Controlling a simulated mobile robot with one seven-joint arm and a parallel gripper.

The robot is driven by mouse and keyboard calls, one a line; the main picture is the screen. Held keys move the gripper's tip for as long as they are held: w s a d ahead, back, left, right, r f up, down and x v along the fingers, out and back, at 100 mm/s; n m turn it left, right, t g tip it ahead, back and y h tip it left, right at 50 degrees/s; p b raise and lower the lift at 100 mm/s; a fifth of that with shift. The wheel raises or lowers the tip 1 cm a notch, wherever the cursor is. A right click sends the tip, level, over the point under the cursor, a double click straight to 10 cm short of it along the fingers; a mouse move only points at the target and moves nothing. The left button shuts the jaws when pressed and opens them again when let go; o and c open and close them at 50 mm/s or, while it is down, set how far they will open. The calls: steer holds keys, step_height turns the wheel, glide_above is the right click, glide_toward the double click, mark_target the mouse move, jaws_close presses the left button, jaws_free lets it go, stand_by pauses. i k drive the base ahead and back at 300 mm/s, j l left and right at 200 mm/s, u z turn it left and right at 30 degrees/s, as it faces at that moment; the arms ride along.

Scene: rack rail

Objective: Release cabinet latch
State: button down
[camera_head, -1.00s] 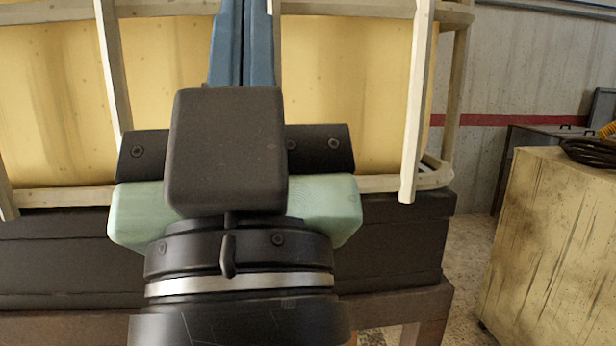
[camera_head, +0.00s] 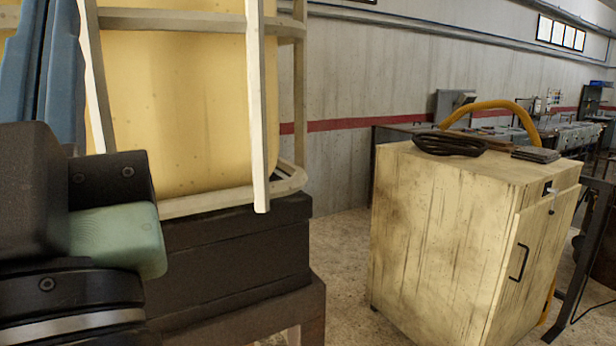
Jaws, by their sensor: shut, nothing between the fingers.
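A worn cream cabinet (camera_head: 440,235) stands on the floor at the right. Its door (camera_head: 540,255) faces right and has a black bar handle (camera_head: 519,262). A small dark fitting, perhaps the latch (camera_head: 548,188), sits on the front above the door, and a small dark spot shows near the door's top. The door panel stands slightly proud of the body; I cannot tell if it is ajar.
A yellow tank in a pale frame (camera_head: 258,110) stands on a dark base (camera_head: 240,250) at the left. A coiled black cable (camera_head: 449,143) and a flat dark item (camera_head: 535,154) lie on the cabinet. Bare floor separates base and cabinet.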

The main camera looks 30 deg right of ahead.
mark_target(556, 191)
steer(key=z, duration=1.45)
steer(key=i+l+z, duration=0.25)
steer(key=i+l, duration=0.25)
steer(key=i+l+z, duration=0.25)
steer(key=i+l, duration=0.2)
steer(key=i, duration=0.15)
